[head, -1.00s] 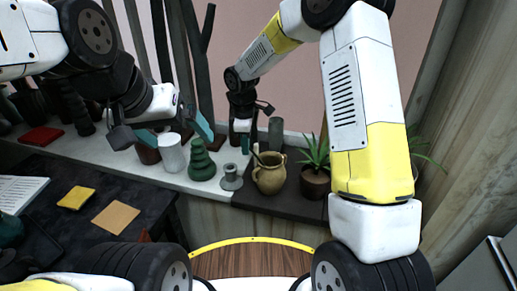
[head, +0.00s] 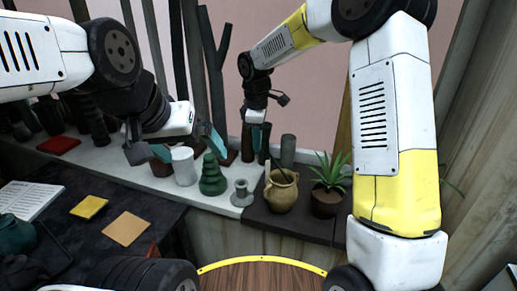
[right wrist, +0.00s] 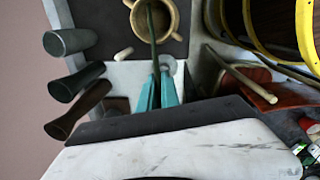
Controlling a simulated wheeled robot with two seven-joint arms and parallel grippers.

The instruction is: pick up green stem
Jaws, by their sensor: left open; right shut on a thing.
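The green stem (right wrist: 152,28) is a thin dark green rod in the right wrist view. My right gripper (right wrist: 158,88) is shut on its end, with the teal fingers close together. The stem reaches from the fingers across the tan two-handled pot (right wrist: 160,12). In the head view, my right gripper (head: 257,125) is above and left of the pot (head: 281,192); its fingertips are hard to make out. Whether the stem's far end is inside the pot I cannot tell. My left gripper (head: 188,147) is open and empty, its teal fingers wide apart near a white cup (head: 184,167).
A green stacked vase (head: 212,178) and grey candlestick (head: 241,194) stand left of the pot. A potted plant (head: 328,200) stands close on its right. Dark cylinders (head: 288,150) stand behind. A yellow-rimmed round wooden surface (head: 262,277) lies in front.

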